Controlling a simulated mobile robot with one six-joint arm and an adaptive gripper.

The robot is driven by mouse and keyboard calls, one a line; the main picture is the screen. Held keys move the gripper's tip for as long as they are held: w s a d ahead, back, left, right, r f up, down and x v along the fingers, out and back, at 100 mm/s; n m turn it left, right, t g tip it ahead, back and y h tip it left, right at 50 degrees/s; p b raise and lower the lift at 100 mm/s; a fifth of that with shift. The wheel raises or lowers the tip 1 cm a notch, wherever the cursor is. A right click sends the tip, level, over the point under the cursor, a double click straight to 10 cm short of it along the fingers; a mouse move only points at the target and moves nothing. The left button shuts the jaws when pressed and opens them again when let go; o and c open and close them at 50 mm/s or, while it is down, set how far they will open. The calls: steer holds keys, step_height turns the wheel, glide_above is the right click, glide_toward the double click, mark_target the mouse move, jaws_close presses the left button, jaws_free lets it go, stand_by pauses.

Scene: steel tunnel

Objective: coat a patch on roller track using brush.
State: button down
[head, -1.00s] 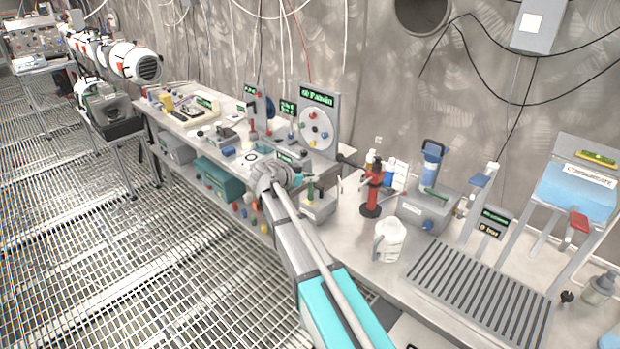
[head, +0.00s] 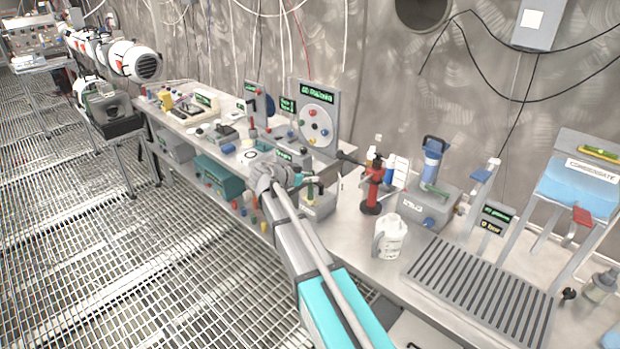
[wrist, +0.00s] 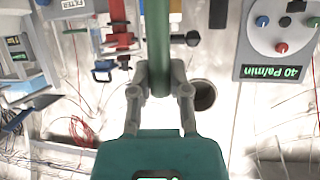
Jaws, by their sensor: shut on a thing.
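My gripper (wrist: 160,80) is shut on a green handle (wrist: 157,35), which I take to be the brush; its bristle end is out of the wrist view. In the head view my gripper (head: 297,180) is over the near edge of the bench, with green showing just right of it. A grey box (head: 320,206) stands just below and right of the gripper. The roller track (head: 482,290), a grey frame of parallel bars, lies on the right part of the bench, well away from the gripper. I cannot make out a patch on it.
A white jug (head: 389,238) stands left of the track, with a red stand (head: 372,190) behind it. A blue-topped device (head: 433,160) and a tilted blue condensate tray (head: 580,190) stand farther right. A dial panel (head: 318,120) rises behind the gripper. Grated floor is open at left.

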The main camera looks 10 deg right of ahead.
steer(key=shift+f+b, duration=0.3)
steer(key=shift+f, duration=0.05)
steer(key=shift+d, duration=0.1)
steer(key=shift+w+d+r, duration=0.1)
steer(key=shift+w+d, duration=0.5)
steer(key=shift+d, duration=0.2)
steer(key=shift+w+d+r, duration=0.1)
steer(key=shift+w+d, duration=0.45)
steer(key=shift+d, duration=0.2)
steer(key=shift+w+a, duration=0.1)
steer(key=shift+w+a+f, duration=0.1)
steer(key=shift+w+a, duration=0.15)
steer(key=shift+w, duration=0.1)
